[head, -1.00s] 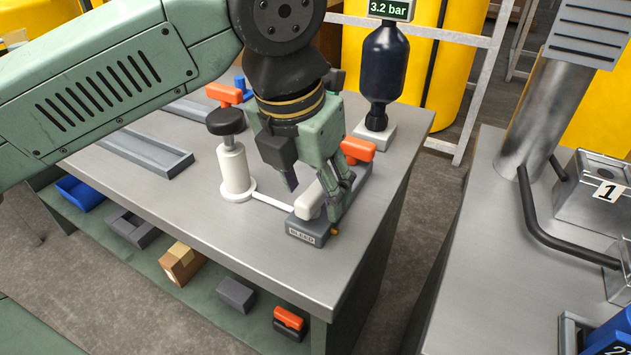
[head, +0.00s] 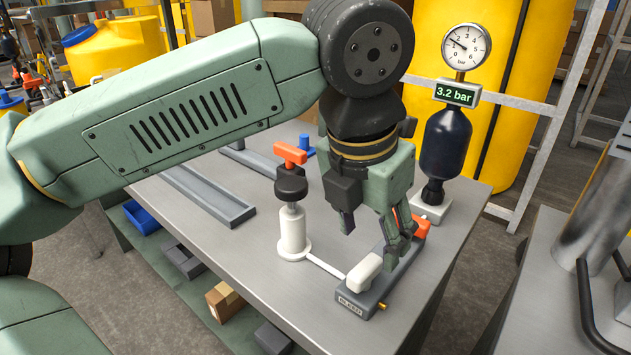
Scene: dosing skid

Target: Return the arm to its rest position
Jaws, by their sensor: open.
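My arm (head: 200,110) reaches in from the left over the steel bench. My gripper (head: 377,232) points down and hangs above the bleed block (head: 352,300), with its fingers apart and nothing between them. The white bleed lever (head: 364,270) sits on the block below the fingers. An orange handle (head: 421,227) shows at the far end of the block, just right of the gripper and partly hidden by it.
A white post with a black knob (head: 292,230) stands left of the gripper. Behind are an orange handle (head: 290,153) and a dark vessel (head: 446,145) with a gauge (head: 465,47) and a 3.2 bar display (head: 457,93). A grey channel (head: 205,195) lies left. The front bench top is clear.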

